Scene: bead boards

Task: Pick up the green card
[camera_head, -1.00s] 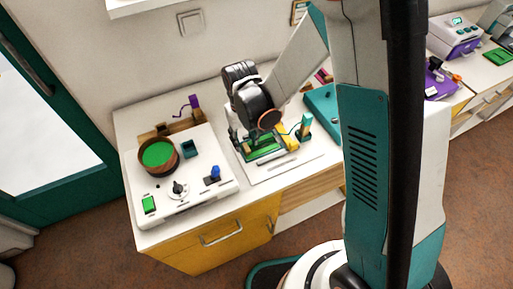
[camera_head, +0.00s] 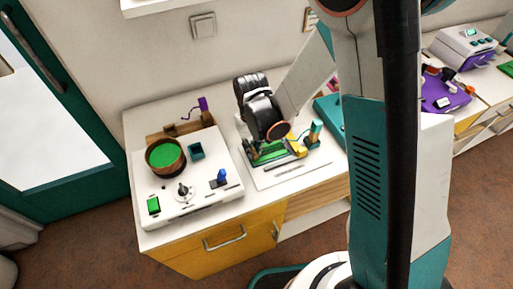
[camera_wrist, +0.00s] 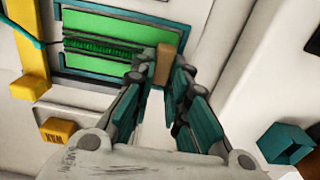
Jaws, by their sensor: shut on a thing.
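The green card (camera_wrist: 105,46) shows in the wrist view as a green strip with a dark ribbed row, lying over a teal-edged frame (camera_wrist: 72,78). A tan block (camera_wrist: 165,62) stands at its right end, between my fingertips. My gripper (camera_wrist: 160,75) is shut there; I take the tan block as the card's tab, but the join is hidden. In the head view my gripper (camera_head: 265,143) is low over the white plate, with green (camera_head: 270,154) showing below it. I cannot tell whether the card is clear of the frame.
A yellow post (camera_wrist: 30,60) stands close to the card's left. In the head view, a white panel (camera_head: 200,212) on the left carries a brown bowl (camera_head: 178,170) with green inside, a blue knob (camera_head: 221,177) and a green button (camera_head: 153,205). A teal box (camera_head: 329,108) is at right.

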